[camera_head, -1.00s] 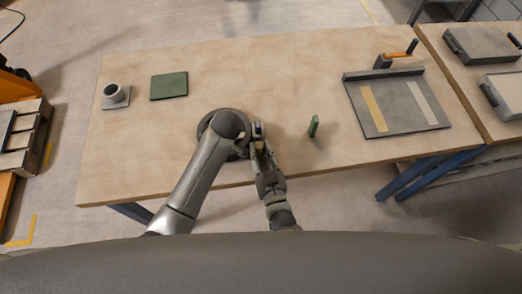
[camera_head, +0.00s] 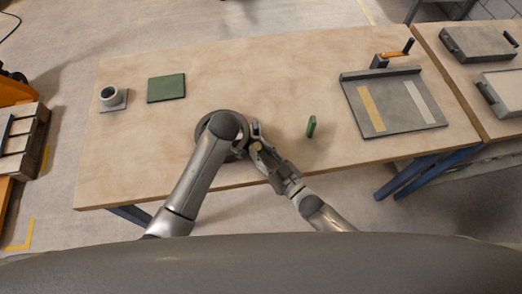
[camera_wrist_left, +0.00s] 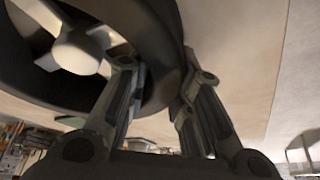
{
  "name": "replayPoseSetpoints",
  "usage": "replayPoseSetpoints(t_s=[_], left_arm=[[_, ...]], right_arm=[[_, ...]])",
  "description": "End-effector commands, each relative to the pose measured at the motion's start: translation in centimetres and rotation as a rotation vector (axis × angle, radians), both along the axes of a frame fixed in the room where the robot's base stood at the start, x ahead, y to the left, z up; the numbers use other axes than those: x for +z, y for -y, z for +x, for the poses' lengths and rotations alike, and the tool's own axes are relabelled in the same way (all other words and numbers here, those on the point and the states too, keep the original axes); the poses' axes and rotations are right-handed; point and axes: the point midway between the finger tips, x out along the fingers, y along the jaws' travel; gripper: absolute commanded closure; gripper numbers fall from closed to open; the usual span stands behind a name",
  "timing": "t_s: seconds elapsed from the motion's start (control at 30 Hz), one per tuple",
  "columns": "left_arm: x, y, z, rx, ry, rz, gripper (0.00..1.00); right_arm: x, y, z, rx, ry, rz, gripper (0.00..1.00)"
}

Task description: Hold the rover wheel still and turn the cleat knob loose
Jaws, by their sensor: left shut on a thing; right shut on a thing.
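The rover wheel (camera_head: 200,130), a dark ring, lies at the table's front left of centre, largely hidden under my left arm. In the left wrist view its dark rim (camera_wrist_left: 165,30) and pale hub (camera_wrist_left: 80,50) show. My left gripper (camera_wrist_left: 158,78) is shut on the rim, one finger inside and one outside; in the head view my arm hides it. My right gripper (camera_head: 256,141) is shut at the wheel's right side, where the cleat knob sits. The knob is too small and covered to make out clearly.
A small green piece (camera_head: 311,127) stands upright right of the wheel. A green mat (camera_head: 166,88) and a grey cup-like fixture (camera_head: 111,97) are at the left. A grey tray (camera_head: 392,110) with pale strips is at the right. The table's back middle is clear.

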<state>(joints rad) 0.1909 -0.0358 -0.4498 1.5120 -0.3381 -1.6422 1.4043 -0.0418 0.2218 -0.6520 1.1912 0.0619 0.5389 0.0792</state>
Motion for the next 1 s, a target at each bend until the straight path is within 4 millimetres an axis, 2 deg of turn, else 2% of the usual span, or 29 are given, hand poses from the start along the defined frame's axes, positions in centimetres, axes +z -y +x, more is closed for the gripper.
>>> replayPoseSetpoints(t_s=[0.17, 0.2, 0.33, 0.73, 0.87, 1.0], left_arm=[[0.1, 0.0, 0.1, 0.001, 0.004, 0.000, 1.00], [0.1, 0.0, 0.1, 0.001, 0.005, 0.001, 1.00], [0.1, 0.0, 0.1, 0.001, 0.004, 0.000, 1.00], [0.1, 0.0, 0.1, 0.001, 0.004, 0.000, 1.00], [0.1, 0.0, 0.1, 0.001, 0.004, 0.000, 1.00], [0.1, 0.0, 0.1, 0.001, 0.004, 0.000, 1.00]], right_arm=[[0.1, -0.1, 0.0, -0.001, 0.002, 0.001, 0.96], [0.1, -0.1, 0.0, -0.001, 0.002, 0.001, 0.69], [0.1, 0.0, 0.0, -0.001, 0.001, 0.001, 0.52], [0.0, 0.3, -0.4, -0.003, -0.001, -0.001, 0.51], [-0.1, 1.5, -1.9, -0.003, -0.002, -0.002, 0.51], [-0.1, 3.2, -4.4, -0.002, -0.004, -0.002, 0.51]])
